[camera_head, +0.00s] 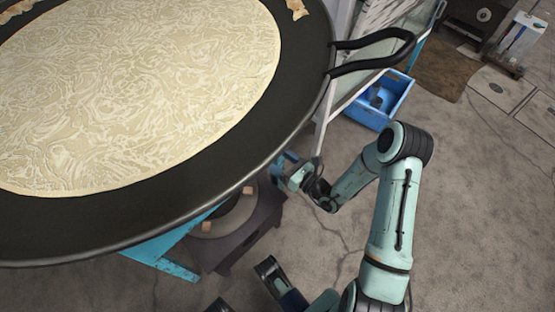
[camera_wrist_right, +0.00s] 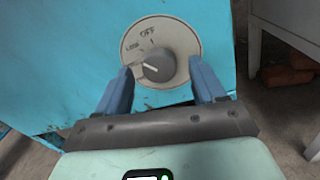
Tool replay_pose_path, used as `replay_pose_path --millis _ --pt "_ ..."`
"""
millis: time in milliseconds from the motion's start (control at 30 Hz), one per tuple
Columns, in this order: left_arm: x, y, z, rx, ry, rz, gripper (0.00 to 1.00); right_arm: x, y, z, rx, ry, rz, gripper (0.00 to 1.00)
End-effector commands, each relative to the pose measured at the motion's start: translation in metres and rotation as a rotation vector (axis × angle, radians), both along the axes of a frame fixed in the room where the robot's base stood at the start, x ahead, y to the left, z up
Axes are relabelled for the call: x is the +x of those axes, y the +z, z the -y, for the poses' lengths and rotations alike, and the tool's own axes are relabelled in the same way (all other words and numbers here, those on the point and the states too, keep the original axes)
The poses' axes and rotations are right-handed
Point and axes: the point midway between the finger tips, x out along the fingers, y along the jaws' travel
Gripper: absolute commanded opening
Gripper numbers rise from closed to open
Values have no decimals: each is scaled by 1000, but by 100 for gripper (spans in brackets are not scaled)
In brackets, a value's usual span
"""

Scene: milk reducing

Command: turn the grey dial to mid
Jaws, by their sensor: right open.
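The grey dial (camera_wrist_right: 160,67) sits on a round cream plate (camera_wrist_right: 178,33) on a blue panel. In the right wrist view, "OFF" is printed at the plate's top and "LOW" at its upper left. The dial's white line points left and slightly up, below "LOW". No "mid" label is readable. My right gripper (camera_wrist_right: 160,70) is open, with one blue finger on each side of the dial; I cannot tell whether they touch it. In the head view, my right gripper (camera_head: 288,170) is by the pan's lower right edge, and the dial is hidden. My left gripper is not in view.
A large black pan (camera_head: 60,225) with pale, textured contents fills the upper left, its black handle (camera_head: 385,50) reaching right. A blue crate (camera_head: 380,100) stands on the floor behind my right arm. Open floor lies to the right. Reddish bricks (camera_wrist_right: 287,75) lie right of the panel.

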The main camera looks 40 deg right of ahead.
Motion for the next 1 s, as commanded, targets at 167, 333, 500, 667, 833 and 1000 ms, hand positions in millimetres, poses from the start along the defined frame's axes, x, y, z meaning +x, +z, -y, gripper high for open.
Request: replay_pose_path --millis 167,333,500,667,833,1000 --pt "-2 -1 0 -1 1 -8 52 4 0 -1 0 1 -1 69" --pt "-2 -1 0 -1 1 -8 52 4 0 -1 0 1 -1 66" --pt "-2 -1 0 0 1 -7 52 3 0 -1 0 1 -1 13" --pt "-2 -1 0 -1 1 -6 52 3 0 -1 -3 1 0 13" --pt "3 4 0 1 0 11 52 3 1 -2 -36 3 2 13" --pt "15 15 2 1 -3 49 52 3 2 -2 -121 4 10 13"
